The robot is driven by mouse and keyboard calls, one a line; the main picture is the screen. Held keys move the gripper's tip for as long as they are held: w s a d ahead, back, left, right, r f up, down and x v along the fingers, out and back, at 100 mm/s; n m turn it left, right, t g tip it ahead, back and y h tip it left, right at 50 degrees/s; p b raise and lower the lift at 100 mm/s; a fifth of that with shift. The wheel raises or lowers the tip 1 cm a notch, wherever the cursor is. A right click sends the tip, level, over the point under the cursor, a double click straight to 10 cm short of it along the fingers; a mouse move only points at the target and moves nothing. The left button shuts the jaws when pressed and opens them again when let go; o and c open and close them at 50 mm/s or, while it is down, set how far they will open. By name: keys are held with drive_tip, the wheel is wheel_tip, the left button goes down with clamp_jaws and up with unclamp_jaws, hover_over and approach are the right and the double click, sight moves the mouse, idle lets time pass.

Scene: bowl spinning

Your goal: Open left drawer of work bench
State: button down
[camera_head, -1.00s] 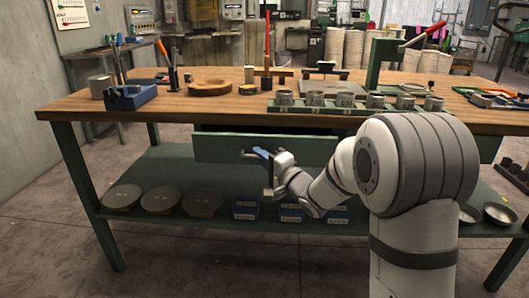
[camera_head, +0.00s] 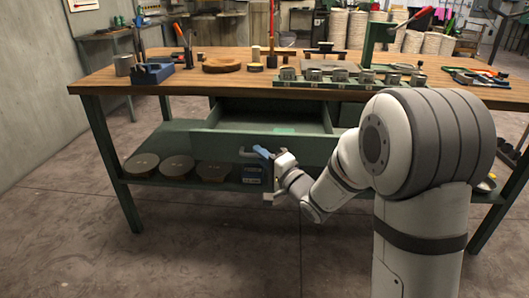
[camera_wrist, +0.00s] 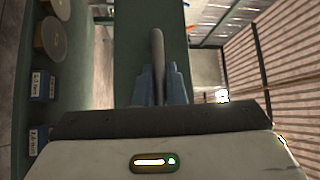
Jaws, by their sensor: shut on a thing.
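The left drawer (camera_head: 222,143) of the work bench is a green drawer under the wooden top. It stands pulled out, and its open inside shows from above. A light metal handle (camera_head: 248,153) is on its front. My gripper (camera_head: 264,156) is at the front of the drawer, its blue fingers shut on the handle. In the wrist view the fingers (camera_wrist: 159,82) close around the grey handle bar (camera_wrist: 157,50), with the green drawer front behind it. The far part of the drawer front is partly hidden by my arm.
The bench top (camera_head: 160,85) carries a row of metal cups (camera_head: 340,76), a wooden bowl (camera_head: 221,65) and a blue tool holder (camera_head: 152,73). The lower shelf holds round discs (camera_head: 176,167) and blue boxes (camera_head: 252,174). The floor in front is clear.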

drive_tip(key=shift+s, duration=0.15)
drive_tip(key=c, duration=1.5)
unclamp_jaws()
drive_tip(key=p+v, duration=0.1)
drive_tip(key=v, duration=0.6)
drive_tip(key=shift+s+d+f, duration=0.1)
drive_tip(key=shift+s+d, duration=0.15)
drive_tip(key=shift+d, duration=0.05)
